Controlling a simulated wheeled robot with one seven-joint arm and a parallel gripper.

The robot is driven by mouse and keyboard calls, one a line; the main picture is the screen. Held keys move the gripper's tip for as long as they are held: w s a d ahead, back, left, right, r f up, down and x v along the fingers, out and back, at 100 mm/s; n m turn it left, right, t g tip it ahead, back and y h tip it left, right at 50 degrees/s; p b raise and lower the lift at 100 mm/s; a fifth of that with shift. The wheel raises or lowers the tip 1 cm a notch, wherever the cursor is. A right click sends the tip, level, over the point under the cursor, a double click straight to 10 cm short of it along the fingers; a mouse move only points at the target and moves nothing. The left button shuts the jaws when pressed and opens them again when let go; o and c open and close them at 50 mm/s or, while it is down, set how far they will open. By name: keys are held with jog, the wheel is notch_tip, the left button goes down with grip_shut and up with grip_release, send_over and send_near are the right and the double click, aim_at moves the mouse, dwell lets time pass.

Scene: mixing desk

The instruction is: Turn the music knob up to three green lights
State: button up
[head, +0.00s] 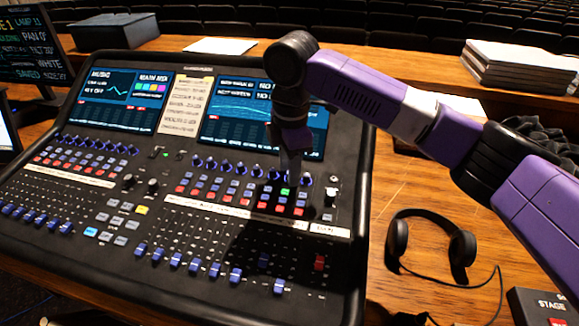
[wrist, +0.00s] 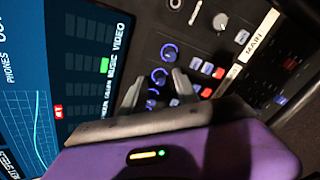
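The mixing desk (head: 345,235) has a row of small blue-ringed knobs under its right screen (head: 225,115). In the wrist view, the music knob (wrist: 159,77) appears to be the one in line with the screen's MUSIC label. One green light (wrist: 104,65) shows beside that label, with dark blocks around it. My gripper (wrist: 156,78) points down at the knob row, its two fingers apart on either side of this knob. I cannot tell whether they touch it. In the head view my gripper (head: 291,175) hides part of the knob row.
Another knob (wrist: 169,52) sits close beside the fingers. Buttons and blue faders (head: 235,275) cover the desk below. Headphones (head: 430,243) and a stage box (head: 540,305) lie to the right. A stack of books (head: 515,68) stands at the back right.

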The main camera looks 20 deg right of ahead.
grip_shut()
jog(key=shift+p, duration=0.5)
jog(key=m+p, duration=0.2)
jog(key=p, duration=0.1)
jog(key=shift+s+r+m, duration=0.1)
jog(key=shift+r+m, duration=0.05)
jog(key=shift+m, duration=0.25)
jog(key=shift+m+p, duration=1.4)
jog(key=shift+p, duration=0.1)
jog(key=shift+f, duration=0.2)
